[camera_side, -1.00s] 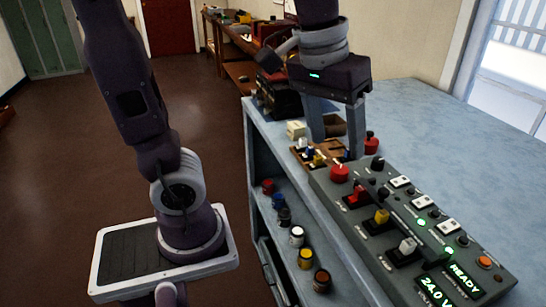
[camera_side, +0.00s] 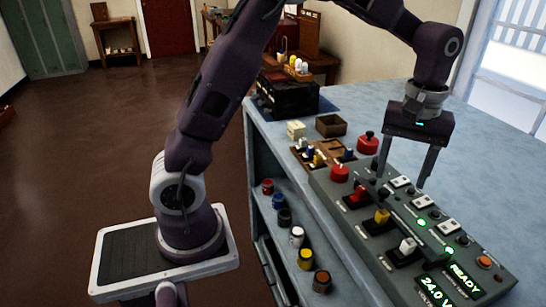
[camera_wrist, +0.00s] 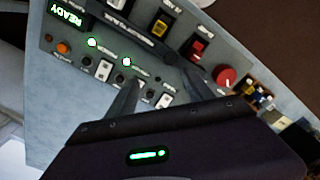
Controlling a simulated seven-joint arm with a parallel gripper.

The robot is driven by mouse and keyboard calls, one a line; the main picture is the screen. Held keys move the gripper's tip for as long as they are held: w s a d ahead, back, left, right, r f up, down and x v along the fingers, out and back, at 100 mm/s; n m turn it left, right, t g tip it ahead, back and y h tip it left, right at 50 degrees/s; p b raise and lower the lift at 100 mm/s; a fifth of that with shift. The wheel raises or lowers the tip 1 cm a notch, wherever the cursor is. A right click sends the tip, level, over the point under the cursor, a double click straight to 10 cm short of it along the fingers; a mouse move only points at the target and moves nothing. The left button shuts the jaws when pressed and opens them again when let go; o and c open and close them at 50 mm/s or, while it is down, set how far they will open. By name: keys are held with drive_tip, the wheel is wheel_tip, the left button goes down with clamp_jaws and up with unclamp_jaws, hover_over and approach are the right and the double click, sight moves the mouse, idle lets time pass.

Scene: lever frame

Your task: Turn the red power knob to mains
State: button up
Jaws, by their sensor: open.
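The red knob (camera_side: 339,173) is round and sits at the far left corner of the grey control panel (camera_side: 325,190). It also shows in the wrist view (camera_wrist: 224,76), right of my fingers. Its markings are too small to read, so I cannot tell its setting. My gripper (camera_side: 401,180) is open and empty, with its fingers pointing down over the panel's far right edge. In the wrist view, my gripper (camera_wrist: 160,92) spans the row of white switches, apart from the knob.
Red (camera_side: 358,194), yellow (camera_side: 382,216) and white (camera_side: 407,246) levers line the panel beside a dark raised bar (camera_side: 425,235). A second red knob-like piece (camera_side: 368,144) stands beyond the panel. A wooden tray (camera_side: 325,150) holds small parts. The blue bench top is clear at right.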

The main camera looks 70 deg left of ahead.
drive_tip(key=s+a+r+m+t, duration=0.1)
drive_tip(key=s+r+m+t, duration=0.15)
drive_tip(key=s+r, duration=0.75)
drive_tip(key=s+a+f+m+t, duration=0.1)
drive_tip(key=s+f+m+t, duration=0.2)
drive_tip(key=s, duration=1.2)
drive_tip(key=shift+s+m, duration=0.3)
drive_tip(key=shift+m, duration=1.45)
drive_tip(key=shift+a, duration=0.1)
